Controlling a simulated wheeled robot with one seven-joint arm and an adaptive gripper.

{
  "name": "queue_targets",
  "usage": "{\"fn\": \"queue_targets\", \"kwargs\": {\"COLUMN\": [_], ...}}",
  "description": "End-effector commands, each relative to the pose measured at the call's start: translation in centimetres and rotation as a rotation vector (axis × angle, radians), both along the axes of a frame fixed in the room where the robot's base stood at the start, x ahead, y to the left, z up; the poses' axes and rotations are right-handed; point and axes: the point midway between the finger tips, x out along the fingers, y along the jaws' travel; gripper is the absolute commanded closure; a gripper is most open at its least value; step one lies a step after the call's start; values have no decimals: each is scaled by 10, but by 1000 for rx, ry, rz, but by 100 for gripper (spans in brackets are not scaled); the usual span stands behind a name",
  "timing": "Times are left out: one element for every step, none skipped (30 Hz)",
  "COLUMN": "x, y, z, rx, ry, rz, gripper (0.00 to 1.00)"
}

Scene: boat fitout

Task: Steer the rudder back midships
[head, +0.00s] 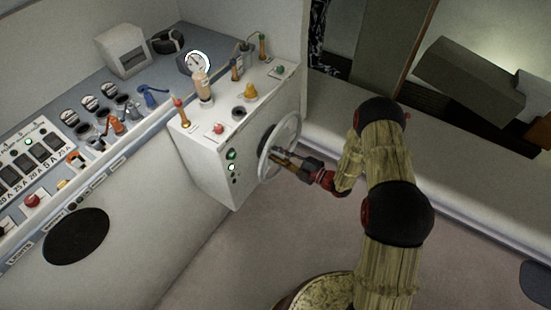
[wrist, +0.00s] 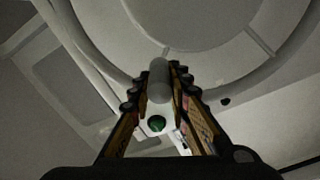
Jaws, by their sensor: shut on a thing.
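The white steering wheel (head: 291,122) is mounted on the side of the white console box, facing right in the head view. My gripper (head: 281,157) is at the wheel's lower part. In the wrist view the wheel's pale rim (wrist: 103,58) curves around a round grey centre. A grey rounded knob (wrist: 158,82) stands between the fingers of my gripper (wrist: 160,92), which are shut on it. A round gauge (head: 197,62) with a pale face and a needle stands on the dark counter behind the box; its reading is too small to tell.
The white console box (head: 205,165) has levers and buttons on top, and green and white lights on its front. A switch panel (head: 35,150) with several gauges and levers lies left. A pale ledge (head: 450,180) runs behind my arm. The floor below the wheel is clear.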

Motion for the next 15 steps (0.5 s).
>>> {"fn": "queue_targets", "kwargs": {"x": [5,7,9,10,12,13,15,16,17,18,19,21,22,22,23], "y": [-4,-5,-7,-8,-9,-10,-11,-12,-14,-14,-15,-16,-17,-17,-18], "z": [7,9,11,12,13,15,16,17,18,19,20,20,21,22,22], "rx": [19,32,48,60,72,82,80,80,80,79,79,79,78,78,78], "ry": [20,37,59,74,89,102,100,99,98,98,97,96,95,95,94], "rz": [-3,-3,-3,-3,-3,-3,-3,-3,-3,-4,-4,-5,-5,-5,-5], "gripper": [100,100,100,100,100,100,100,100,100,100,100,100,100,100,100]}}
